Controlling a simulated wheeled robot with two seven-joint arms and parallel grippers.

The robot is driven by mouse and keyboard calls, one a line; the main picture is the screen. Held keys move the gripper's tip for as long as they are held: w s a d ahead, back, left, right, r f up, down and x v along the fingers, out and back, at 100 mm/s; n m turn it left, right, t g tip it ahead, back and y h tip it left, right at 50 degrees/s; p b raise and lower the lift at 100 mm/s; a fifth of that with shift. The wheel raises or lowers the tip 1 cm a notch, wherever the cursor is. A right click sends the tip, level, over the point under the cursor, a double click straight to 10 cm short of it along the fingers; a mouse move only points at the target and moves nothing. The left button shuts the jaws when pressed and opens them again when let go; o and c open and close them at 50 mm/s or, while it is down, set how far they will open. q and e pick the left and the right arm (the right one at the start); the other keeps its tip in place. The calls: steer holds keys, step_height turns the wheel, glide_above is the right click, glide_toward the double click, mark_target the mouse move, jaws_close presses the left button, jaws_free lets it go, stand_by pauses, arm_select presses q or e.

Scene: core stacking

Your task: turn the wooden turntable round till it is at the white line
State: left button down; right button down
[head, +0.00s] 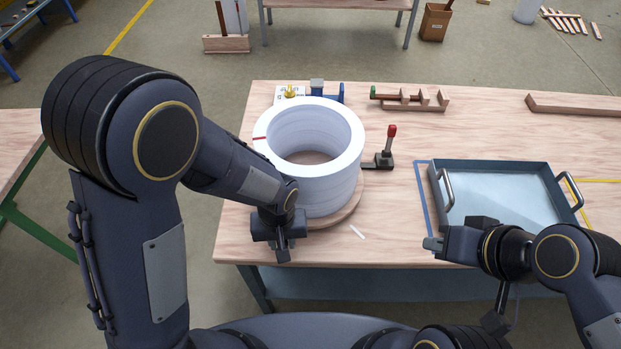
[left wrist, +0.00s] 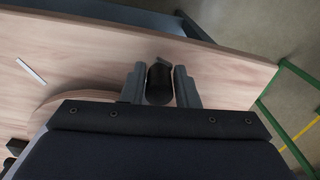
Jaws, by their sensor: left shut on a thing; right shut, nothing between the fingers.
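The round wooden turntable (head: 346,212) lies near the table's front edge under a stack of white rings (head: 325,185). A short white line (head: 357,231) is on the table just right of the turntable's front; it also shows in the left wrist view (left wrist: 31,72). My left gripper (head: 283,252) is at the turntable's front left. It is shut on a dark knob (left wrist: 159,85), seen between its fingers in the left wrist view. The turntable's edge (left wrist: 75,98) shows beside it there. My right gripper (head: 433,244) is shut and empty, in front of the metal tray.
A lever with a red knob (head: 391,133) stands right of the rings. A blue-grey tray (head: 490,162) with handles is at the right. A wooden rack (head: 412,105) and small items lie behind. The table between lever and tray is mostly clear.

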arm_select(q)
steer(key=shift+w+d+r, duration=0.1)
steer(key=shift+w+d, duration=0.15)
steer(key=shift+d, duration=0.05)
steer(key=shift+s+d, duration=0.2)
steer(key=shift+d, duration=0.75)
steer(key=shift+s+d, duration=0.15)
steer(key=shift+d, duration=0.8)
steer(key=shift+s+d, duration=0.1)
steer(key=shift+d, duration=2)
steer(key=shift+d, duration=0.7)
steer(key=shift+w+d, duration=0.2)
steer(key=shift+d, duration=0.45)
steer(key=shift+w+d, duration=0.15)
steer(key=shift+d, duration=0.45)
